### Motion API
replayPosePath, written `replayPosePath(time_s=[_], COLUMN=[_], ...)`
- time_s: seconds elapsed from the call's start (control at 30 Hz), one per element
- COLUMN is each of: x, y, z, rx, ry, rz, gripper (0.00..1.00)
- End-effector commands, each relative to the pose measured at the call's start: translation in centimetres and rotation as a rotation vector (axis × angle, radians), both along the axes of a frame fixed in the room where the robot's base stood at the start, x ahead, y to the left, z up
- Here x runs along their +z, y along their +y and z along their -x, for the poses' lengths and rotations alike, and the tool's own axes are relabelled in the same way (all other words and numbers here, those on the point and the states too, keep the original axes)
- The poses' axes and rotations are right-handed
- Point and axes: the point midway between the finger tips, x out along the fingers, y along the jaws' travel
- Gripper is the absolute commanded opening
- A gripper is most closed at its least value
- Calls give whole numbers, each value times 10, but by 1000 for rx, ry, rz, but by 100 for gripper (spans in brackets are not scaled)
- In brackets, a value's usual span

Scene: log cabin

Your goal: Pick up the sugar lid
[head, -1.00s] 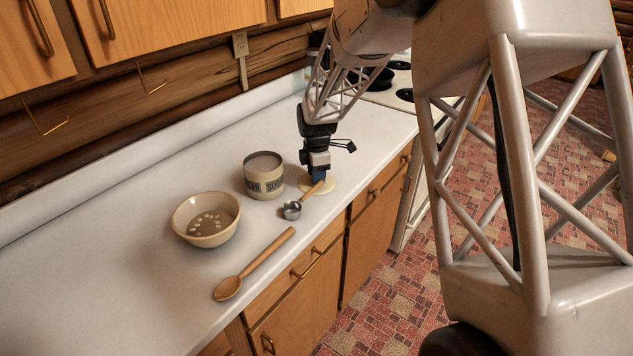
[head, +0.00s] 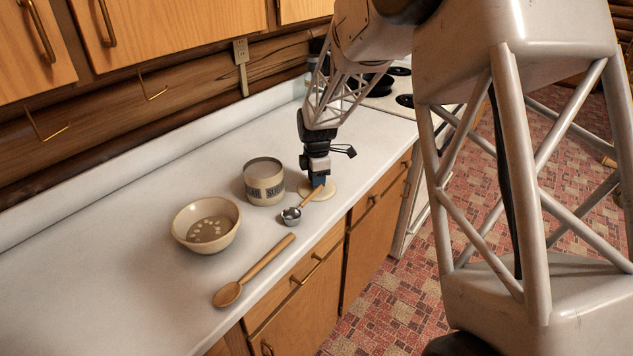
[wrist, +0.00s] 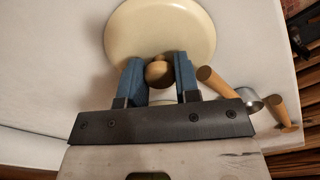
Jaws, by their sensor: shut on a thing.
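The sugar lid (head: 331,191) is a flat cream disc with a round wooden knob. In the head view it appears at counter level, just right of the sugar jar (head: 265,184). In the wrist view the lid (wrist: 160,25) fills the upper middle. My gripper (wrist: 157,73) has its blue fingers on either side of the knob and is shut on it. In the head view my gripper (head: 318,181) is above the lid, pointing down and hiding the knob. I cannot tell whether the lid touches the counter.
A metal scoop (head: 291,216) with a wooden handle lies close to the lid's front left. A cream bowl (head: 185,235) and a wooden spoon (head: 253,270) are further left. The stove (head: 392,103) is beyond, at the right. The counter's front edge is near the lid.

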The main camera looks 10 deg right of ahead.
Motion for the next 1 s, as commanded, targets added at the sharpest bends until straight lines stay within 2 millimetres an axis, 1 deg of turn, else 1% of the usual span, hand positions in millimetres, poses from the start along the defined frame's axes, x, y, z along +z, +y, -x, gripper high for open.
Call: replayPosePath(time_s=[0.17,0.27,0.37,0.57,0.6,0.77,1.0], x=[10,21,34,67,71,69,69], y=[0,0,0,0,-2,-24,-61], z=[0,0,0,-1,2,24,61], rx=[0,0,0,0,-1,-3,-3], ry=[-1,-2,-2,-3,-1,0,-1], rz=[0,0,0,0,0,0,0], gripper=[6,6,6,6,6,6,6])
